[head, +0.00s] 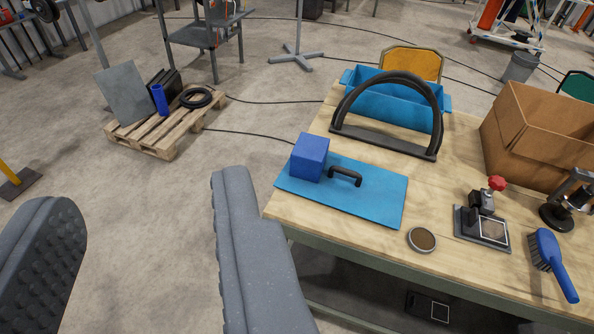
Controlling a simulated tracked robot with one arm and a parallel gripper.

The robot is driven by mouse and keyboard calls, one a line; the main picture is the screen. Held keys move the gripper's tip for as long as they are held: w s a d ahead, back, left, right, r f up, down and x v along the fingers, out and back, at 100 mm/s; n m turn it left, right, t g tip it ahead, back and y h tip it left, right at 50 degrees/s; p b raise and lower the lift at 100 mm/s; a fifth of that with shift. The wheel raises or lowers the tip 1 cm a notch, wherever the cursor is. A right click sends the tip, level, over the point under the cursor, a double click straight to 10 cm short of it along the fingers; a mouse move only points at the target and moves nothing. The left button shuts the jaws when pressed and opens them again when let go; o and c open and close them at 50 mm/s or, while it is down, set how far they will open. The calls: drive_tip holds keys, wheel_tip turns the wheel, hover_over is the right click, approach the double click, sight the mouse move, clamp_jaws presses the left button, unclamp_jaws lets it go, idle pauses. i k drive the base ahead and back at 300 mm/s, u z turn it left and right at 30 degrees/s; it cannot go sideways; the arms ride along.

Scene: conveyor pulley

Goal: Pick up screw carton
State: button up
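A small blue box (309,158), which looks like the screw carton though I see no label, stands upright on the back left part of a flat light-blue panel (375,200). The panel lies on the wooden workbench (345,235) near its left corner. A black handle (345,176) sits on the panel just right of the box. My gripper (149,190) is open and empty. Its two grey fingers are spread wide at the lower left, off the bench's left edge. The box is to the right of the right finger, apart from it.
Behind the panel stand a black arch (388,82) and a blue bin (395,103). An open cardboard box (535,135) is at right. A round tin (422,240), a red-knobbed device (484,220) and a blue brush (552,265) lie nearer. A loaded pallet (160,133) is on the floor.

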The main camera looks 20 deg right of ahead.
sight(309, 155)
drive_tip(key=z, duration=0.15)
drive_tip(key=i, duration=0.9)
drive_tip(key=u, duration=0.1)
